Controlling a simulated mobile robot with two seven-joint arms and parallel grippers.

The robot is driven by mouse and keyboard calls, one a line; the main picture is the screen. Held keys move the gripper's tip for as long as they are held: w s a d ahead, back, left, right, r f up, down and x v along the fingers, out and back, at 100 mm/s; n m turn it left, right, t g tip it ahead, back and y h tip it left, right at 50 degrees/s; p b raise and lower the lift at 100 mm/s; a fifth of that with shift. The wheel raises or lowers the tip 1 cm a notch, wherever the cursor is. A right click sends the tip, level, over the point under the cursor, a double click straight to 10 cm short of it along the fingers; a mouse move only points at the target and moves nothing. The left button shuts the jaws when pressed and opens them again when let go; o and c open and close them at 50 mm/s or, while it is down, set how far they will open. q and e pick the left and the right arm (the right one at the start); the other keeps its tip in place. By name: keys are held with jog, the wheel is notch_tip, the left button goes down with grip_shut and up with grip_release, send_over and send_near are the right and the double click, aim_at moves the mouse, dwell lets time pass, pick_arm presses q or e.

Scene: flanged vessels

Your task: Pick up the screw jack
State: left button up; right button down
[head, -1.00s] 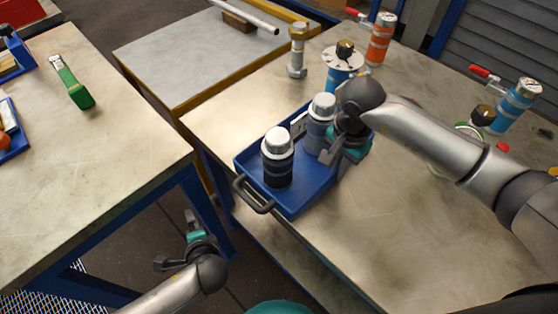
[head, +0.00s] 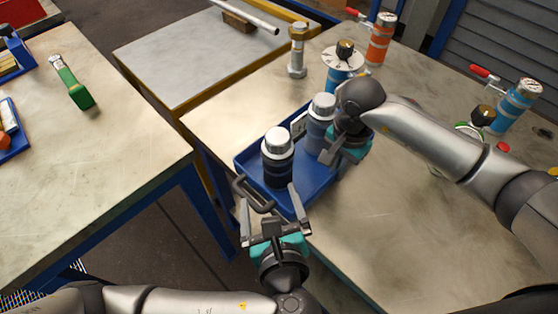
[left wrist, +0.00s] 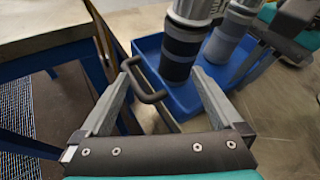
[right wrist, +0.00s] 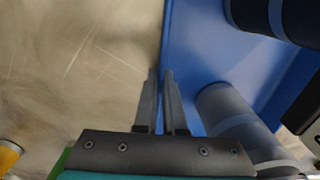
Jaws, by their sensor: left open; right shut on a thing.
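A silver bolt-like upright piece (head: 297,50), the thing most like a screw jack, stands on the right-hand table behind the blue tray, apart from both grippers. The blue tray (head: 312,192) has a dark handle (head: 255,196) at its near left end. My left gripper (head: 268,200) is open beside that handle; in the left wrist view the handle (left wrist: 150,92) shows between and beyond the spread fingers (left wrist: 162,78). My right gripper (head: 328,155) is shut on the tray's far right wall; the right wrist view shows its fingers (right wrist: 160,75) close together at that wall.
Two dark cylinders with silver tops, one nearer (head: 278,160) and one farther (head: 320,115), stand in the tray. A dial-topped blue vessel (head: 342,65), an orange vessel (head: 380,40) and a blue vessel (head: 515,105) stand behind. The table's right front is clear.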

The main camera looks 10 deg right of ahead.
aim_at(278, 165)
pick_arm(q)
jog(key=w+d+f+m, duration=0.1)
jog(key=w, duration=0.2)
jog(key=w+d+f+m, duration=0.1)
jog(key=w, duration=0.2)
jog(key=w+f+m+h, duration=0.1)
jog(key=w, duration=0.3)
jog(key=shift+d+f, duration=0.3)
jog(key=shift+d, duration=0.1)
jog(key=shift+c, duration=0.2)
grip_shut()
dwell(0.6)
jog(key=shift+r, duration=0.1)
